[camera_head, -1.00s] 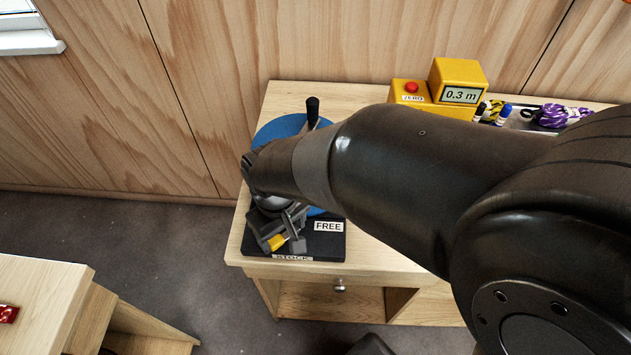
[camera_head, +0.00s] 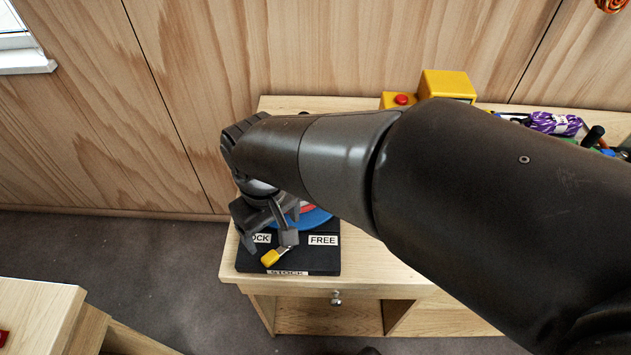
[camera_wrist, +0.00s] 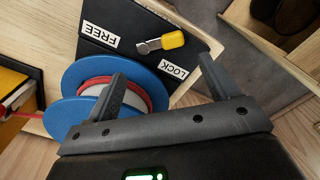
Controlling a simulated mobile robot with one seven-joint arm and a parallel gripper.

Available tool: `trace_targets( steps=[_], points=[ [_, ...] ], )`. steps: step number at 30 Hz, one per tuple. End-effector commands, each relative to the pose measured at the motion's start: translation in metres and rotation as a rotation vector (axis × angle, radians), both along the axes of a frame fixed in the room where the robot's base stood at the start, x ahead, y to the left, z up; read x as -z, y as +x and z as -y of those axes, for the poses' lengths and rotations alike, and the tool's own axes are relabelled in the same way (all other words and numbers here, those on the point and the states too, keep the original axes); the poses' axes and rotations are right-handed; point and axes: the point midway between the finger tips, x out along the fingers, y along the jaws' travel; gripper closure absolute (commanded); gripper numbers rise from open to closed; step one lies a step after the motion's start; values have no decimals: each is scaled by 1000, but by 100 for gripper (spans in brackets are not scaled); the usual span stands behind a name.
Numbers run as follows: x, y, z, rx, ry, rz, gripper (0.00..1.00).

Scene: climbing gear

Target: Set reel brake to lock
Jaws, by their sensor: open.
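The brake lever (camera_head: 270,257) has a yellow handle and a metal shank on a black base plate (camera_head: 312,262). It also shows in the wrist view (camera_wrist: 172,40). Its yellow end lies on the LOCK side, close to the LOCK label (camera_wrist: 175,70) and away from the FREE label (camera_head: 323,240). The blue reel (camera_wrist: 70,85) stands behind; my arm hides most of it in the head view. My gripper (camera_head: 265,226) is open and empty above the plate. In the wrist view, the lever lies beyond the gap between its fingers (camera_wrist: 162,70), apart from them.
The wooden table (camera_head: 385,276) carries a yellow box with a red button (camera_head: 401,99), a yellow display unit (camera_head: 446,84) and purple rope (camera_head: 556,123) at the back right. Another wooden unit (camera_head: 35,305) stands at the front left, with open floor between.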

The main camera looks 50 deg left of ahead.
Motion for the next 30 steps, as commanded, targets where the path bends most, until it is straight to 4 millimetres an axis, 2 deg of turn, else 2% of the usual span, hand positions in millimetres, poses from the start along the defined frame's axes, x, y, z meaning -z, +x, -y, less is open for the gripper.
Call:
trace_targets(
  steps=[3, 7, 25, 28, 30],
  points=[
    [-18, 0, -1, 1, 3, 0, 20],
    [-27, 0, 0, 0, 2, 0, 20],
    [-29, 0, 0, 1, 1, 0, 20],
    [-32, 10, 5, 25, 8, 4, 20],
    [-38, 27, 13, 67, 20, 10, 20]
  ],
)
